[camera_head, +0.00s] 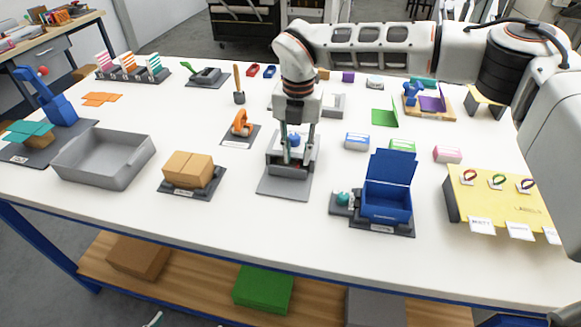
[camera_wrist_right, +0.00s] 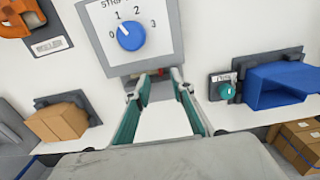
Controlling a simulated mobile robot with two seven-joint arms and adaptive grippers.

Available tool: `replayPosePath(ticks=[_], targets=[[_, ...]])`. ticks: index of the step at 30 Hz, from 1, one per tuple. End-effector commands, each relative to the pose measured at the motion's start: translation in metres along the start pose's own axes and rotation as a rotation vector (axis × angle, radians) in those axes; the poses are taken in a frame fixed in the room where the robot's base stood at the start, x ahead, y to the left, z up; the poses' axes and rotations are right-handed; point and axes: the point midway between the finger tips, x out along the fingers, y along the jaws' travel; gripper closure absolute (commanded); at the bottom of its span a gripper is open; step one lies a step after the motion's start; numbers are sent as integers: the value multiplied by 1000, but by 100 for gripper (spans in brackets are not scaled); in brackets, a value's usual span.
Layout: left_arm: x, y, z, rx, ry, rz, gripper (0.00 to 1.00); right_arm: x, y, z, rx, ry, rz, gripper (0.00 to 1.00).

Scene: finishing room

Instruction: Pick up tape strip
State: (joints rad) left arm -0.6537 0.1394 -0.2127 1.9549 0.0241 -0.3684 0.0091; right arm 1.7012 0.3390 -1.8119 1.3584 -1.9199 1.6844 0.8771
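A grey tape dispenser (camera_head: 283,186) stands mid-table, partly hidden by my right gripper. In the right wrist view its white panel (camera_wrist_right: 98,22) carries a blue dial (camera_wrist_right: 131,36) with numbers 0 to 3. My right gripper (camera_head: 296,150) points down at the dispenser. In the wrist view my right gripper (camera_wrist_right: 157,88) has its teal-padded fingers apart, with tips near the panel's lower edge. White surface shows between the fingers, and I cannot make out a tape strip there. A small teal and white tip, probably my left gripper (camera_head: 155,319), shows at the bottom edge.
A brown box (camera_head: 187,169) and a grey tray (camera_head: 105,160) stand left of the dispenser. An open blue box (camera_head: 387,203) stands to the right, and a yellow board (camera_head: 497,205) lies farther right. An orange item (camera_head: 240,124) sits behind left. White table is bare in front.

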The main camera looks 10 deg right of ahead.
Motion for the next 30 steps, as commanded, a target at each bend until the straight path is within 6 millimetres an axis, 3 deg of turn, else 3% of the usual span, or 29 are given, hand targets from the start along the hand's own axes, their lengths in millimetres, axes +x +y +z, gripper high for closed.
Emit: replayPosePath(ticks=[6,15,19,30], targets=[[-3,-2,-11,1,11,-2,0,28,-2,0,0,2,-1,76],[-2,-3,-16,1,19,-4,0,34,-1,0,-1,0,0,76],[-2,-3,-15,1,18,-4,0,34,-1,0,0,1,0,98],[-2,-3,-12,1,13,-3,0,33,-1,0,0,1,1,100]])
